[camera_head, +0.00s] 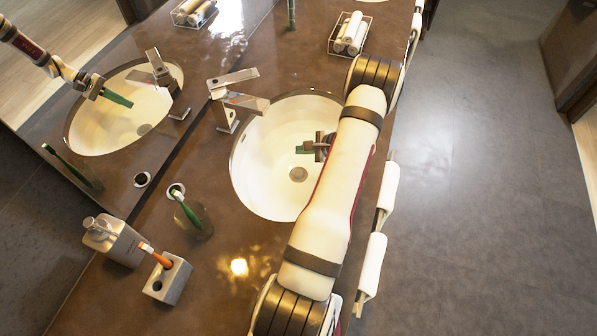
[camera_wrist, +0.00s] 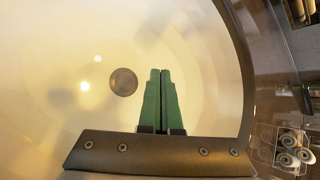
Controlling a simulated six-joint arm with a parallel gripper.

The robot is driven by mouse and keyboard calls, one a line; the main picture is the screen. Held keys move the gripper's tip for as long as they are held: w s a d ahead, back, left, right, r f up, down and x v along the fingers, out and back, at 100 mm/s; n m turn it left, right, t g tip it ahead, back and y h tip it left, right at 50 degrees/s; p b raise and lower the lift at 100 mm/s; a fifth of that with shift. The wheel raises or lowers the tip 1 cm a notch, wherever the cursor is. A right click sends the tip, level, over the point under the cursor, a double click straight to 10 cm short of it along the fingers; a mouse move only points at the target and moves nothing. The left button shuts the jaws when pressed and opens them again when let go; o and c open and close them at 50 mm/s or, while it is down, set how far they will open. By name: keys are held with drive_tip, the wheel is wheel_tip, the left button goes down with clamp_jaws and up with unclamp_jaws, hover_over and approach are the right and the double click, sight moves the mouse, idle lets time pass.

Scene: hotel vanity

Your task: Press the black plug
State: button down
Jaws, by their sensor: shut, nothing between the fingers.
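The plug (camera_head: 298,174) is a small round dark disc at the bottom of the white oval sink (camera_head: 253,180). It also shows in the wrist view (camera_wrist: 123,82), left of my fingertips, as a dark grey disc. My gripper (camera_head: 303,149) has green fingers and is over the sink basin, beyond the plug in the head view. In the wrist view my two green fingers (camera_wrist: 160,75) are together with nothing between them. They look apart from the plug; their height above it is hard to tell.
A chrome faucet (camera_head: 232,98) stands at the sink's left rim. A cup with a green toothbrush (camera_head: 189,211), a soap dispenser (camera_head: 115,240) and a grey toothbrush holder (camera_head: 167,278) stand at the front left. A basket of rolled towels (camera_head: 350,33) is at the back.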

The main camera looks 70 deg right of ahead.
sight(302, 174)
drive_tip(key=shift+f, duration=4.4)
drive_tip(key=shift+f, duration=0.4)
drive_tip(key=shift+f, duration=0.35)
drive_tip(key=shift+r, duration=0.8)
drive_tip(key=shift+r, duration=2.5)
